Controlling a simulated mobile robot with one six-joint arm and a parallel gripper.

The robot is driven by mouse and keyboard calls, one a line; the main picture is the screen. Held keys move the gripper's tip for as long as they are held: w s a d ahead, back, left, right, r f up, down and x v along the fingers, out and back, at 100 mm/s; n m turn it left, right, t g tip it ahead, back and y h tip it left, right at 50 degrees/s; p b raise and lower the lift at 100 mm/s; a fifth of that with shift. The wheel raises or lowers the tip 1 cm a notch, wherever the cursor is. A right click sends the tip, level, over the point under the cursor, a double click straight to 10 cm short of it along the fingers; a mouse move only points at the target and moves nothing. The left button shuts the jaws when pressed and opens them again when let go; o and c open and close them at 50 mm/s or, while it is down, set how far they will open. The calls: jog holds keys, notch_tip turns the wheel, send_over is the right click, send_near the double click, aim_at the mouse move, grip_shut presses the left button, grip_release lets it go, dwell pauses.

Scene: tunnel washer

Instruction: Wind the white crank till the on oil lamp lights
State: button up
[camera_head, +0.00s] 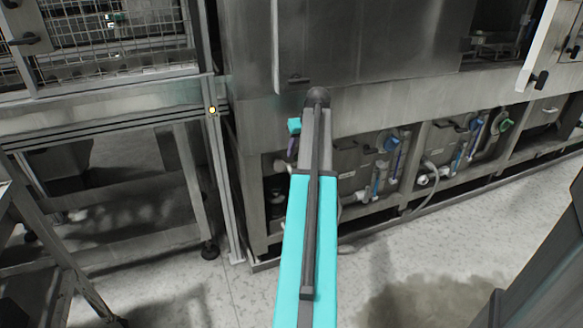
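I cannot make out a white crank or an oil lamp for certain in this view. My teal and dark arm reaches up the middle of the view, in front of the washer. A small teal piece shows just left of the arm's dark far end and seems to be part of my arm. My gripper's fingers do not show, and whatever lies behind the arm is hidden.
A steel frame with a wire-mesh cage (115,35) stands at the left. Pale floor (390,265) is open at the lower centre and right.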

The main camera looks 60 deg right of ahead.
aim_at(290, 168)
jog(key=b+x, duration=0.2)
jog(key=x, duration=0.8)
jog(key=shift+f, duration=0.1)
jog(key=shift+c, duration=0.2)
grip_shut()
